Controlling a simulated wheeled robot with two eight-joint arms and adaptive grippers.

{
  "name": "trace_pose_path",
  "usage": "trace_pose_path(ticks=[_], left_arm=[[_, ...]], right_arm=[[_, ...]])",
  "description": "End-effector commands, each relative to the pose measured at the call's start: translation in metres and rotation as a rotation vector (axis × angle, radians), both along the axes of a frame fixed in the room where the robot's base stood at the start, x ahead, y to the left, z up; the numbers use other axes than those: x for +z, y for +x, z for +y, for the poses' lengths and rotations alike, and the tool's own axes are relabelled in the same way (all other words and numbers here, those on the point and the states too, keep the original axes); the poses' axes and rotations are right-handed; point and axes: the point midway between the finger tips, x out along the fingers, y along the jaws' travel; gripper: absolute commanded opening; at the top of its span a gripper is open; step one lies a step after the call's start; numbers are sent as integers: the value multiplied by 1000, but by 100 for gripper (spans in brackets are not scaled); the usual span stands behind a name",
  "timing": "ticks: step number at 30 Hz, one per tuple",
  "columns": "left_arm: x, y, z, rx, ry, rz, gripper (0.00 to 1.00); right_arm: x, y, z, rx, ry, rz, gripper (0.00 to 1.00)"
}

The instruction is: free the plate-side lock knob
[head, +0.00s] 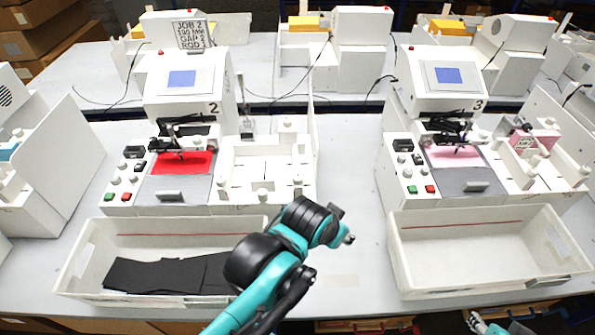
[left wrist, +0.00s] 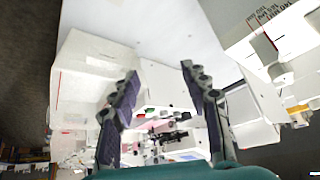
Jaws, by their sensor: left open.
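Plotter 2 (head: 187,80) stands left of centre with a red plate (head: 182,163) under its pen carriage. A white fixture (head: 268,160) beside it carries several small white knobs, including one at its front (head: 262,195) and one at its front right corner (head: 297,186). I cannot tell which is the plate-side lock knob. My left gripper (head: 344,225) is to the right of and in front of this fixture, apart from it.
A white bin with black sheets (head: 82,272) stands in front of plotter 2, partly behind my left arm. An empty white bin (head: 490,286) stands in front of plotter 3 (head: 440,80). Bare table (head: 345,190) lies between the stations. A job sign (head: 190,34) stands behind plotter 2.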

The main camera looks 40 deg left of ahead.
Motion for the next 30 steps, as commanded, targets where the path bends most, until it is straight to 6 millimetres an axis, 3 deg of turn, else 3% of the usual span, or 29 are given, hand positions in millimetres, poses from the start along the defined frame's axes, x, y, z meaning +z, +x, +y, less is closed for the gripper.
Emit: trace_pose_path(ticks=[14, 21, 30], left_arm=[[46, 26, 39, -118, 110, 156, 46], [77, 50, 86, -263, 170, 319, 46], [94, 70, 147, -471, 175, 495, 46]], right_arm=[[46, 0, 0, 0, 0, 0, 42], [89, 0, 0, 0, 0, 0, 42], [137, 0, 0, 0, 0, 0, 42]])
